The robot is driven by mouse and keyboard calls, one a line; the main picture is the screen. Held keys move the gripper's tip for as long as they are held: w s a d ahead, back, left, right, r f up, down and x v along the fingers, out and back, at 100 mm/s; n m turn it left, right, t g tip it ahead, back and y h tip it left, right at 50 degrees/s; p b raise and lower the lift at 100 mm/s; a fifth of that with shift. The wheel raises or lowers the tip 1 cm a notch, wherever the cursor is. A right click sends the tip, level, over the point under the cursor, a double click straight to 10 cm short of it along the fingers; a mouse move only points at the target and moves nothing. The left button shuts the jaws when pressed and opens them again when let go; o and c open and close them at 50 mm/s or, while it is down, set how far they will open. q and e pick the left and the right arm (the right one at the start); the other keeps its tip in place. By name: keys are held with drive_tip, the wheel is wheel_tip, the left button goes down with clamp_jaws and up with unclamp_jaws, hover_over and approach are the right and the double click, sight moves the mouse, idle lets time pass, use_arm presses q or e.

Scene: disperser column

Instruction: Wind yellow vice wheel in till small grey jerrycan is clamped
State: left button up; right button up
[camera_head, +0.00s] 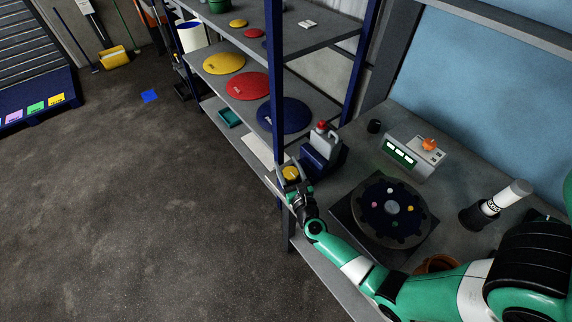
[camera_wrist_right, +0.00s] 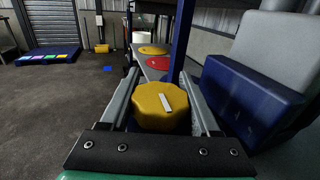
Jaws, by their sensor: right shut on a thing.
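The yellow vice wheel (camera_head: 291,173) is at the left side of the dark blue vice (camera_head: 318,158) on the bench. It also shows large in the right wrist view (camera_wrist_right: 160,106), with a white bar mark on its face. My right gripper (camera_head: 291,178) is shut on the wheel, one finger on each side of it. The small grey jerrycan (camera_head: 326,143) with a red cap stands upright in the vice. In the right wrist view the blue jaw stands close in front of the jerrycan (camera_wrist_right: 278,50); whether they touch I cannot tell. My left gripper is not in view.
A black round carousel (camera_head: 390,212) with coloured knobs sits right of the vice. A shelf post (camera_head: 275,75) rises close behind the wheel.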

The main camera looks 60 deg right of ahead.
drive_tip(key=shift+d+m+g+h, duration=0.1)
drive_tip(key=shift+m+g+h, duration=0.7)
drive_tip(key=shift+g, duration=0.2)
drive_tip(key=shift+s+d+m+g+h, duration=0.1)
drive_tip(key=shift+s+m+g+h, duration=0.2)
drive_tip(key=shift+m+g, duration=0.15)
drive_tip(key=o, duration=1.4)
drive_tip(key=shift+c, duration=0.2)
drive_tip(key=v, duration=1.1)
drive_tip(key=shift+s+a, duration=0.1)
drive_tip(key=shift+a, duration=0.2)
